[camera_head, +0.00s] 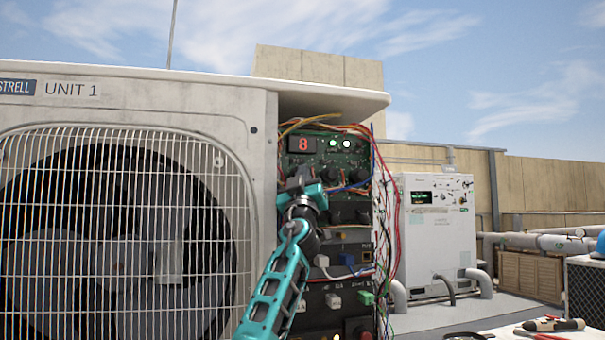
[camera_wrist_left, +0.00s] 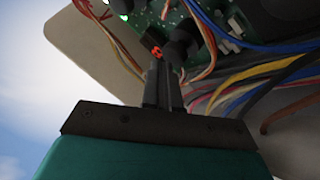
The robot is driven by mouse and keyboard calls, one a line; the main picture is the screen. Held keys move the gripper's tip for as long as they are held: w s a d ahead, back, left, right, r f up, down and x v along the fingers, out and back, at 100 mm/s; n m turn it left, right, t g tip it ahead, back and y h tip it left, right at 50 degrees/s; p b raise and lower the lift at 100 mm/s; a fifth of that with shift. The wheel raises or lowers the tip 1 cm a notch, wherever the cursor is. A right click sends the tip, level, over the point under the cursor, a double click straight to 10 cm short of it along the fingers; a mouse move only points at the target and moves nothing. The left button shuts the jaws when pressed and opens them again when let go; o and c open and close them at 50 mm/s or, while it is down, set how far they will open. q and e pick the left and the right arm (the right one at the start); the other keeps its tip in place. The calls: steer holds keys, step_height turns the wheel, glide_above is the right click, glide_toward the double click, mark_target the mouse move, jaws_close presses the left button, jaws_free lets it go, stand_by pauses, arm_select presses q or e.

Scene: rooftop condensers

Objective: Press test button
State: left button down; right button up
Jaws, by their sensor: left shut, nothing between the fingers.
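The open control bay of the condenser marked UNIT 1 holds a green circuit board (camera_head: 352,158) with a red digit display (camera_head: 303,144) reading 8. Two small lit round spots (camera_head: 340,143) sit right of the display, with dark knobs below. I cannot tell which part is the test button. My left gripper (camera_head: 301,172) is in front of the board's lower left, below the display, and hides part of it. In the left wrist view its fingers (camera_wrist_left: 164,68) are shut and empty, pointing at the board close to a black knob (camera_wrist_left: 184,46). Contact cannot be judged. My right gripper is not in view.
Loose coloured wires (camera_head: 385,190) hang along the bay's right side, and more cross near the fingers in the wrist view. The fan grille (camera_head: 215,250) fills the left. A white cabinet (camera_head: 436,235) with pipes stands behind right. Tools (camera_head: 553,324) lie on a surface at lower right.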

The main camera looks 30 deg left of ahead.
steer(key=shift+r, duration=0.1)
arm_select(q)
steer(key=s+d+p, duration=0.3)
steer(key=s+d, duration=0.1)
steer(key=shift+d, duration=0.3)
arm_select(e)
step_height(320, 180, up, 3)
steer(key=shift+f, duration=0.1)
arm_select(q)
steer(key=shift+w, duration=0.1)
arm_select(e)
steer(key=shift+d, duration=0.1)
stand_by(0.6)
